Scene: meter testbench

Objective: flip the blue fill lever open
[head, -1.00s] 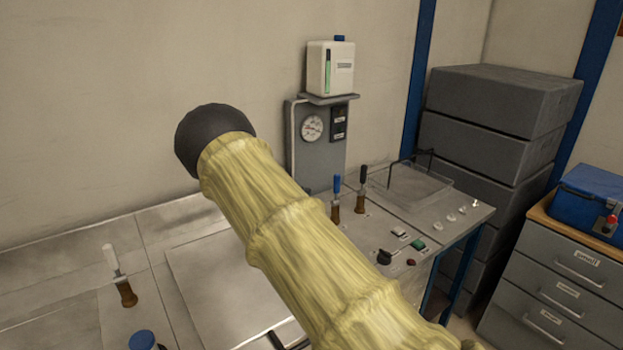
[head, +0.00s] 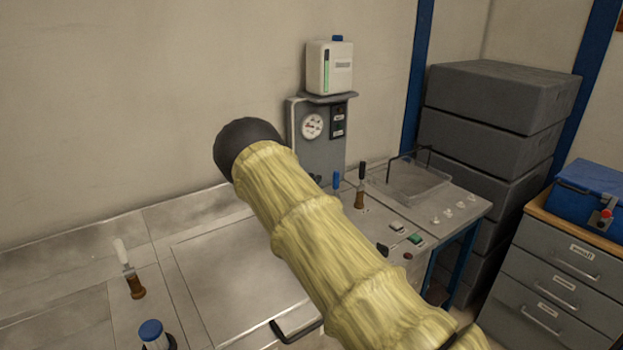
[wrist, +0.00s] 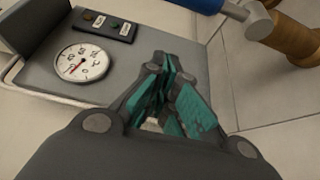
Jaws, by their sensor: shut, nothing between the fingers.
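The blue fill lever (head: 336,181) stands up from the bench panel in the head view; my arm covers its lower part. In the wrist view, its blue handle (wrist: 205,4) is cut off by the top edge, with a metal stem and a brown base (wrist: 292,36) at the upper right. My gripper (wrist: 170,72) has teal finger pads and is shut and empty. In that view it is left of and below the lever, with a visible gap. My arm hides the gripper in the head view.
A black-handled lever (head: 361,172) stands just right of the blue one. A grey column with a round gauge (head: 312,126) rises behind; the gauge (wrist: 82,62) is left of my gripper in the wrist view. A white-handled lever (head: 121,252) and a blue cap (head: 151,329) are at the left.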

